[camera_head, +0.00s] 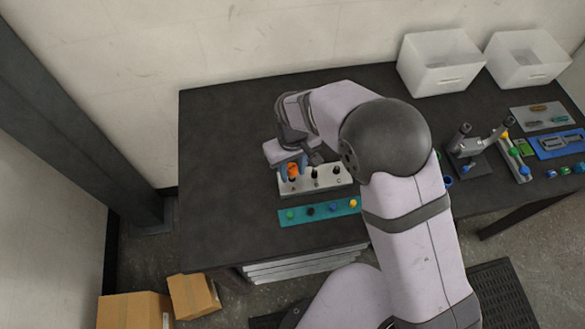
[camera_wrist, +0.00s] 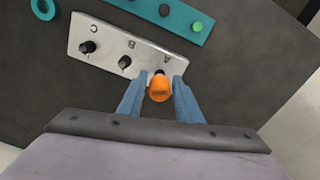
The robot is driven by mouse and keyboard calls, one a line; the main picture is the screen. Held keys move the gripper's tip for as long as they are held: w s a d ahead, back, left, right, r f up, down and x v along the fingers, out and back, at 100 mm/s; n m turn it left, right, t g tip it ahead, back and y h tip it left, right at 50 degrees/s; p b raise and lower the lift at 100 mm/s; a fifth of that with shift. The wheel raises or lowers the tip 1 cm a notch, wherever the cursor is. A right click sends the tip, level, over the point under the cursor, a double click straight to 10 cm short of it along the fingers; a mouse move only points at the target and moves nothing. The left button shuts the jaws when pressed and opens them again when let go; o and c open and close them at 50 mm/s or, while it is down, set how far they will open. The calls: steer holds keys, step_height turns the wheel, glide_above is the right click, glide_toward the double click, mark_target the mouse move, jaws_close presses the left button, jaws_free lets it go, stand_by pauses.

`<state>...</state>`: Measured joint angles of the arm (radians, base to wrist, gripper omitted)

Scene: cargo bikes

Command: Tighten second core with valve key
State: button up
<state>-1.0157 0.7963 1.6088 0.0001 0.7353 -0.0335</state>
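The light grey plate (camera_head: 325,187), also in the wrist view (camera_wrist: 107,47), carries dark valve cores in a row lettered A, B and C. The orange-handled valve key (camera_wrist: 159,88) stands upright at position A and hides most of that core; it also shows in the head view (camera_head: 293,171). The cores at B (camera_wrist: 124,62) and C (camera_wrist: 87,47) are uncovered. My gripper (camera_wrist: 160,76) points down with its blue fingers on either side of the orange handle. Narrow gaps show between fingers and handle, so it looks open around the key.
A teal strip (camera_head: 322,211) with coloured caps lies along the plate's front side. A stand (camera_head: 470,150), a grey tray (camera_head: 542,117) and a blue tray (camera_head: 548,146) lie right. White bins (camera_head: 440,65) stand behind. The table's left part is clear.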

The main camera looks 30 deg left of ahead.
jaws_close()
steer(key=m, duration=1.2)
steer(key=shift+p, duration=0.3)
steer(key=shift+o, duration=2.2)
jaws_free()
steer(key=shift+d, duration=0.1)
